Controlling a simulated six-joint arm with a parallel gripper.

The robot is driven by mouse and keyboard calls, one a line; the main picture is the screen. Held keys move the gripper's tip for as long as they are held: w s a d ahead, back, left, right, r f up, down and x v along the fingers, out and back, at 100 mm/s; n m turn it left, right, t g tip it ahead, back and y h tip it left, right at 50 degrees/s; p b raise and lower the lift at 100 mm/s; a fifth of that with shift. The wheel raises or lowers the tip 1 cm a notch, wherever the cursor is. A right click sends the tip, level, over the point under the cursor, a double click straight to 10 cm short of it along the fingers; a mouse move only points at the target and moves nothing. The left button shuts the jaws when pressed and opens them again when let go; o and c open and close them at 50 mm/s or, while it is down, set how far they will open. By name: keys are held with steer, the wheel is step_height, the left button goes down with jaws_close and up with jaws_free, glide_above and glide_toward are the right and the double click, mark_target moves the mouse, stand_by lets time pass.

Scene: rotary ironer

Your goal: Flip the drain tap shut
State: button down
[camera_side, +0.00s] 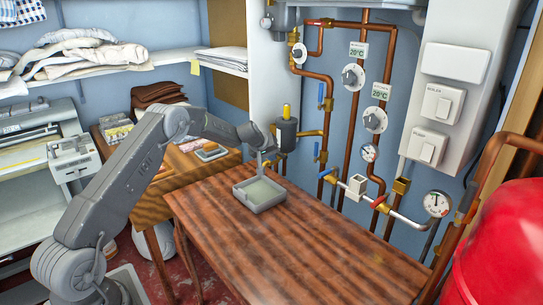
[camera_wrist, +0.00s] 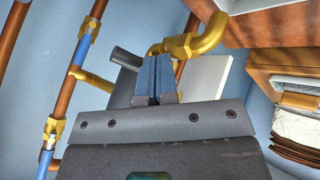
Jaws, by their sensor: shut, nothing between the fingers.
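A grey cylindrical body (camera_side: 286,137) with a brass top and a brass side pipe stands by the wall, just right of my gripper (camera_side: 263,168) in the side view. In the wrist view, a brass elbow fitting (camera_wrist: 197,40) lies just beyond the fingertips, and a dark grey body (camera_wrist: 122,85) shows behind the fingers. My gripper (camera_wrist: 155,65) is shut and empty, its tips close to the fitting; I cannot tell whether they touch. The drain tap's handle and its position cannot be made out. A shallow grey tray (camera_side: 279,204) sits below my gripper.
The wooden table (camera_side: 310,245) is mostly clear. Copper pipes (camera_side: 347,140) with blue-handled valves, dials and gauges line the wall to the right. A red rounded tank (camera_side: 505,250) fills the lower right. A side table (camera_side: 170,182) stands behind my arm.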

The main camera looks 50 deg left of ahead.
steer(key=s+d+r+m+h, duration=0.3)
steer(key=s+d+r+m, duration=0.3)
steer(key=s+d+r, duration=1.6)
steer(key=s+d+f+m+g, duration=0.1)
steer(key=s+d, duration=0.3)
steer(key=s, duration=0.7)
steer(key=s+d+f+m+g+y, duration=0.1)
steer(key=s+d+m, duration=0.2)
steer(key=s, duration=0.8)
steer(key=shift+d+f+m, duration=0.4)
steer(key=shift+d, duration=0.15)
